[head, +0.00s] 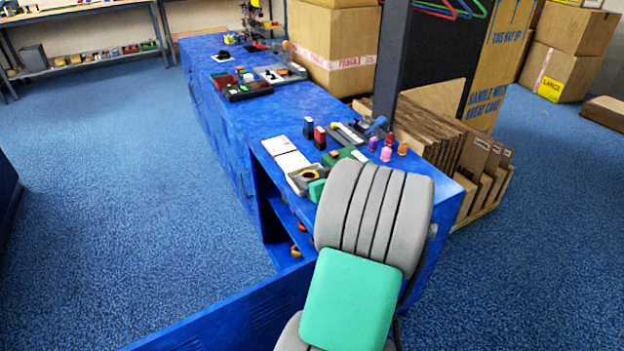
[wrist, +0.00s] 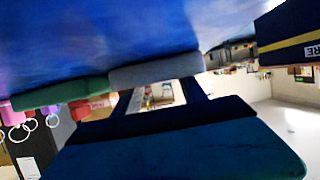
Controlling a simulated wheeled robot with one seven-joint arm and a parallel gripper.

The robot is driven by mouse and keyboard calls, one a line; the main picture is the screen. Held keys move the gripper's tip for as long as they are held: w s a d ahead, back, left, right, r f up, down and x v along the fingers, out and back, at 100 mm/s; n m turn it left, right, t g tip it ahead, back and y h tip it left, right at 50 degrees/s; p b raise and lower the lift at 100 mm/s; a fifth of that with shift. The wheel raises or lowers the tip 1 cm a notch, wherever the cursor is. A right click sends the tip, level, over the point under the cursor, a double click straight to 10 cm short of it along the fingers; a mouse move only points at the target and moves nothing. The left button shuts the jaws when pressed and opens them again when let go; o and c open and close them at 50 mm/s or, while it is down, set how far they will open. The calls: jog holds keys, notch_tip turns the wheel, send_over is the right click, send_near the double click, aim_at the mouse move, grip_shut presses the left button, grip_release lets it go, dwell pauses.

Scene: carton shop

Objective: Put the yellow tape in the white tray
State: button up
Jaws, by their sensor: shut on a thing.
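A yellow ring with a dark middle, the yellow tape (head: 309,173), shows just beyond the end of my arm, near the left edge of the blue counter. My gripper (head: 301,180) is beside it, grey and partly hidden by my arm; it is shut on the tape, though the contact is hard to make out. In the wrist view my gripper (wrist: 160,95) shows dark fingers, and no yellow ring shows. A flat white thing with reddish lines (head: 285,152), perhaps the white tray, lies on the counter just behind the tape.
The blue counter (head: 270,118) runs to the back. Red and dark blocks (head: 314,133), a stapler-like tool (head: 375,126) and small purple, pink and orange pieces (head: 386,153) stand near the tape. Cardboard sheets (head: 430,135) lean at the right. Blue floor is free at left.

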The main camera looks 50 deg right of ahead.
jog(key=shift+f, duration=0.15)
jog(key=o, duration=1)
jog(key=shift+o, duration=0.2)
